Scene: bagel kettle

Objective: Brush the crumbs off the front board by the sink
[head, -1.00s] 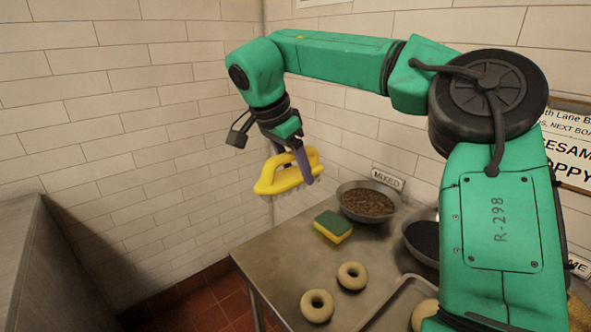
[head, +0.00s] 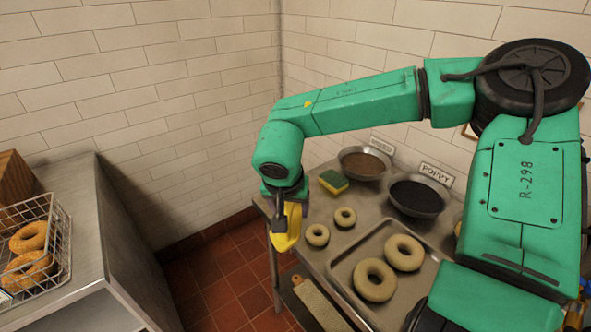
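My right gripper (head: 288,212) is shut on a yellow brush (head: 285,236). It holds the brush in the air at the left edge of the steel table (head: 372,216), with the floor behind it. The gripper partly covers the brush, and its bristles are not clear. My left gripper is not in view. I see no sink, no crumbs and no board that I can tell is the front board by the sink.
A green and yellow sponge (head: 333,181), seed bowls (head: 416,197), several pale bagels and a tray (head: 343,268) are on the table. A pale board-like thing (head: 322,304) lies lower down. A wire basket (head: 62,232) of bagels stands on the left counter (head: 90,205).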

